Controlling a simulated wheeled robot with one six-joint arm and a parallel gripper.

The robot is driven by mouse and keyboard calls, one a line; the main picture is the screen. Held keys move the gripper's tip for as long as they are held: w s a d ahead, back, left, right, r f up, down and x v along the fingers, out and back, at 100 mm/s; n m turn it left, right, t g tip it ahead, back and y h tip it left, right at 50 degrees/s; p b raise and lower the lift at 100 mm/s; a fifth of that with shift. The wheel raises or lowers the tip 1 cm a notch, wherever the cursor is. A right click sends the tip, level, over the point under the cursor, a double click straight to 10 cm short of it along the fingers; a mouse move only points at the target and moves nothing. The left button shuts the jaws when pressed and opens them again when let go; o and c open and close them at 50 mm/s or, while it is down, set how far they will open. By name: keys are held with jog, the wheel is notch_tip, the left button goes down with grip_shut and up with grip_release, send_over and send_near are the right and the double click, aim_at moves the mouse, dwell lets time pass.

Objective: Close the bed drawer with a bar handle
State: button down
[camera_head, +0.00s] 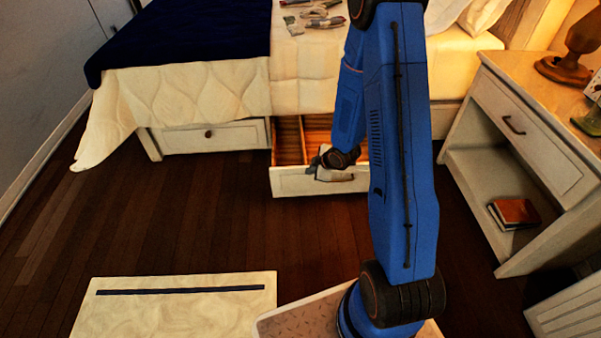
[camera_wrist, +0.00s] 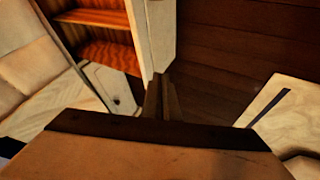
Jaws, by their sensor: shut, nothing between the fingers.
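The open bed drawer (camera_head: 296,185) has a pale front panel and an orange-brown wooden interior with a divider. It is pulled out from under the bed, and its interior also shows in the wrist view (camera_wrist: 103,19). My gripper (camera_head: 322,171) is at the drawer's front panel, around its top edge. In the wrist view, my gripper (camera_wrist: 160,98) has its fingers together, empty, close to the end of the front panel (camera_wrist: 161,35). I cannot tell whether they touch it.
A second bed drawer (camera_head: 212,137) with a round knob is shut at left. A nightstand (camera_head: 552,150) stands at right with a red-brown book (camera_head: 514,213) on its shelf. A pale rug (camera_head: 172,312) lies in front. The dark wooden floor (camera_head: 180,215) before the drawers is clear.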

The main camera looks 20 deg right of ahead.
send_near(295, 172)
notch_tip(295, 172, down, 4)
jog(key=s+a, duration=0.2)
jog(key=shift+w+d+r, duration=0.1)
jog(key=shift+w+d, duration=0.15)
jog(key=shift+w, duration=0.8)
jog(key=shift+w+d+r, duration=0.1)
jog(key=shift+w+d, duration=0.1)
jog(key=shift+w, duration=0.85)
